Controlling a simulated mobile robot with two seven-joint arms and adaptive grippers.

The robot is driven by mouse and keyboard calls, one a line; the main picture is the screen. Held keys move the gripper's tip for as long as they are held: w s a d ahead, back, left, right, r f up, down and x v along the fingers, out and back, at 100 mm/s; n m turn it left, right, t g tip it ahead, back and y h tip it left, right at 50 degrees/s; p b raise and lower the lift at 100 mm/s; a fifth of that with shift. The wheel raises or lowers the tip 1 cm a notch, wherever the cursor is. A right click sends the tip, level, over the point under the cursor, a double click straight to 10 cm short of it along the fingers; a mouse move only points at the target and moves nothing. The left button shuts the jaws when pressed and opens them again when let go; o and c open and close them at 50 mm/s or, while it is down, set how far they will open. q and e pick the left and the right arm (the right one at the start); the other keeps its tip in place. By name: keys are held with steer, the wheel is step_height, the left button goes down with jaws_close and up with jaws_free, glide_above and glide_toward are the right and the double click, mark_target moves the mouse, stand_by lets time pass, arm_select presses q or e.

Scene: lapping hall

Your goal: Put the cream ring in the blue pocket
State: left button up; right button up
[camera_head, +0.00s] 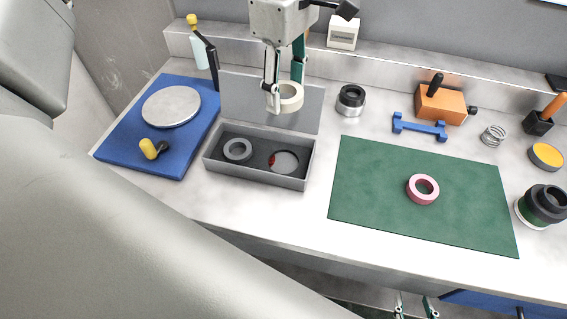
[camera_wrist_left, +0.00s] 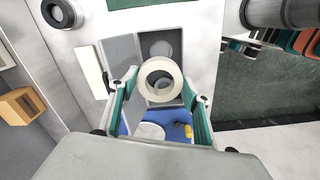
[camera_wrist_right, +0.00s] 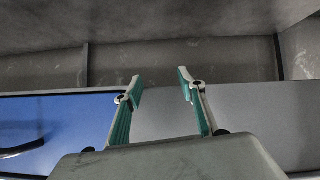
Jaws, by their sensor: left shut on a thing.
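My left gripper (camera_head: 286,92) is shut on the cream ring (camera_head: 291,98), holding it in the air above the back of the grey case (camera_head: 255,173). In the left wrist view the cream ring (camera_wrist_left: 160,80) sits between the fingertips. The open case has two pockets. The left pocket holds a grey ring (camera_head: 238,149); the right pocket shows a grey disc (camera_head: 286,161) with a red patch at its edge. I cannot make out blue in either pocket. My right gripper (camera_head: 415,305) is open and empty, low beyond the bench's front edge; its fingers stand apart in the right wrist view (camera_wrist_right: 160,82).
A blue board (camera_head: 115,150) with a round plate (camera_head: 171,106) lies left of the case. A green mat (camera_head: 360,205) with a pink ring (camera_head: 411,194) lies right. A dark-topped cylinder (camera_head: 351,101), blue bracket (camera_head: 419,127) and orange block (camera_head: 440,104) stand behind it.

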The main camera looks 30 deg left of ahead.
arm_select(q)
steer(key=n, duration=0.2)
steer(key=b, duration=0.2)
glide_above(284, 164)
step_height(284, 164, down, 14)
steer(key=shift+f, duration=0.6)
step_height(284, 164, down, 4)
steer(key=shift+f+b, duration=0.15)
steer(key=shift+b, duration=0.4)
steer(key=shift+s, duration=0.1)
steer(key=shift+f, duration=0.1)
